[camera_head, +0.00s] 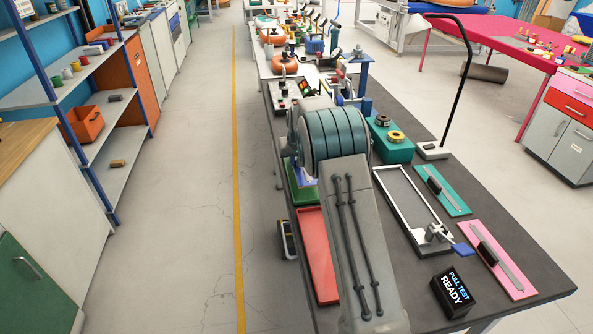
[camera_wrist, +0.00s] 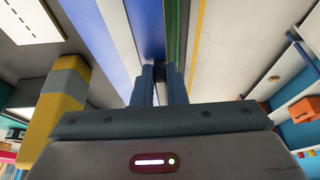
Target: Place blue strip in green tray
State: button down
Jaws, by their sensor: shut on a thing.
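In the wrist view my gripper (camera_wrist: 160,78) is shut, with its two fingers close together on a thin dark edge. A long blue strip (camera_wrist: 148,28) runs away from the fingertips toward the top of the picture, and a narrow green band (camera_wrist: 176,35) lies close along its right side. In the head view the green tray (camera_head: 301,188) is at the left edge of the dark bench, partly covered by my arm. My gripper is hidden behind my arm there. I cannot tell whether the strip touches the tray.
A red tray (camera_head: 317,258) lies nearer on the bench. Right of my arm are a metal frame with a blue-handled clamp (camera_head: 437,234), a teal board (camera_head: 444,192), a pink board (camera_head: 505,262) and a black "PULL TEST READY" display (camera_head: 454,291). The floor aisle at left is clear.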

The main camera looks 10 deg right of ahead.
aim_at(296, 169)
jog(key=shift+f+p, duration=0.3)
jog(key=shift+f, duration=2.1)
jog(key=c, duration=1.9)
grip_release()
jog(key=shift+f, duration=0.1)
jog(key=shift+o, duration=0.8)
